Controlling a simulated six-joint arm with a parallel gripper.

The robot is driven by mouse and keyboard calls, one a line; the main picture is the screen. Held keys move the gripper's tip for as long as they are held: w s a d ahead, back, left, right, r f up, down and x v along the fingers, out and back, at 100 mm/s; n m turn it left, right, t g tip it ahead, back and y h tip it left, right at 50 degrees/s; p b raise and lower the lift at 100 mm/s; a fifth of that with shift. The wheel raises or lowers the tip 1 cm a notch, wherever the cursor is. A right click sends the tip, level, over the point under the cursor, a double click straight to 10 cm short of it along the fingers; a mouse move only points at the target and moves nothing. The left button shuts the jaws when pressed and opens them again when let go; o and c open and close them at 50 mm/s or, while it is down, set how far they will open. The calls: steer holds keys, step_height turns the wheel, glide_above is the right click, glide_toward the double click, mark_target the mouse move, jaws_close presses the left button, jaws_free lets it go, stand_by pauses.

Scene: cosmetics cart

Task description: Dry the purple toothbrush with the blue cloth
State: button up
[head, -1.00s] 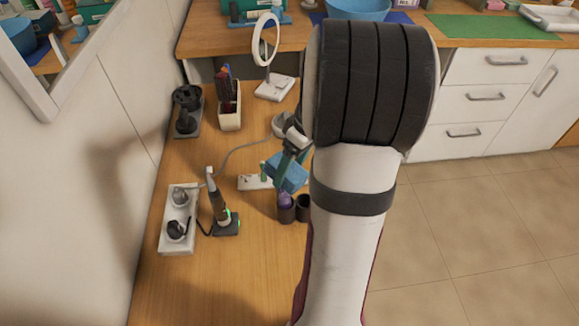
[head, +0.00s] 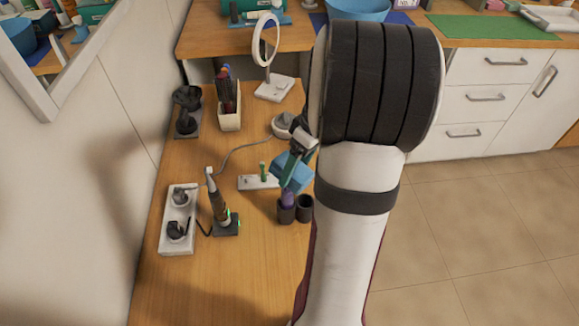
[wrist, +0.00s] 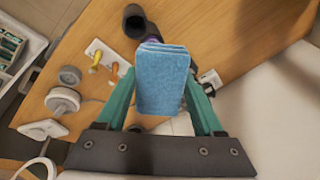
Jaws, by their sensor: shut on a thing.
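My gripper (wrist: 161,78) has green fingers and is shut on the folded blue cloth (wrist: 162,82). In the head view the cloth (head: 292,174) is just above the purple toothbrush (head: 288,198). The toothbrush stands in a dark cup (head: 286,214), and its upper part is hidden by the cloth. Only a sliver of purple (wrist: 153,41) shows past the cloth's far edge in the wrist view. I cannot tell whether cloth and brush touch. My arm covers much of the head view.
A second dark cup (head: 304,209) stands beside the first. The wooden counter's front is clear.

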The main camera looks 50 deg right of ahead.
steer(key=shift+w+a, duration=0.7)
steer(key=shift+a, duration=0.1)
steer(key=shift+s+d, duration=0.8)
steer(key=shift+d, duration=0.05)
steer(key=shift+w+a, duration=0.8)
step_height(320, 180, up, 7)
steer(key=shift+r, duration=0.1)
steer(key=w+a+r, duration=0.2)
steer(key=w+a, duration=0.3)
steer(key=a, duration=0.7)
steer(key=w+a+r, duration=0.1)
steer(key=w+a, duration=0.4)
steer(key=a, duration=0.7)
steer(key=shift+r, duration=0.4)
